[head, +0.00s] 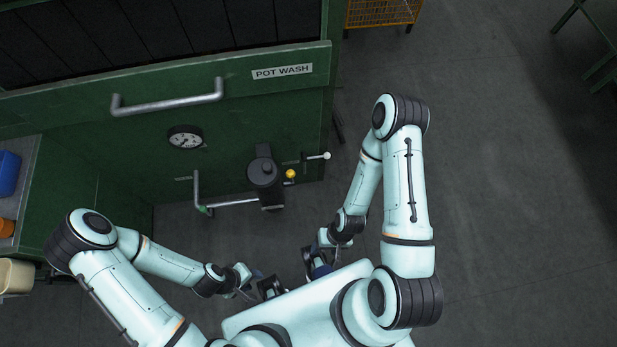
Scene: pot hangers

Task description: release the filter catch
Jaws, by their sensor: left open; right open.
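A dark green cabinet (240,110) labelled POT WASH fills the upper left. A black cylindrical housing with a round lid (262,172) is on its front, low down; it looks like the filter. A small yellow knob (290,173) sits just right of the housing. A short lever with a white ball end (326,156) sticks out further right. I cannot tell which of these is the filter catch. My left gripper (268,287) and my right gripper (318,264) are open, apart from the cabinet, in front of my body. Their fingertips are small and partly hidden.
A long grey handle (168,104) crosses the cabinet above a round gauge (185,137). A bent pipe (232,203) runs low beside the housing. A counter with a blue bin (8,173) is at left. The floor (500,200) at right is clear.

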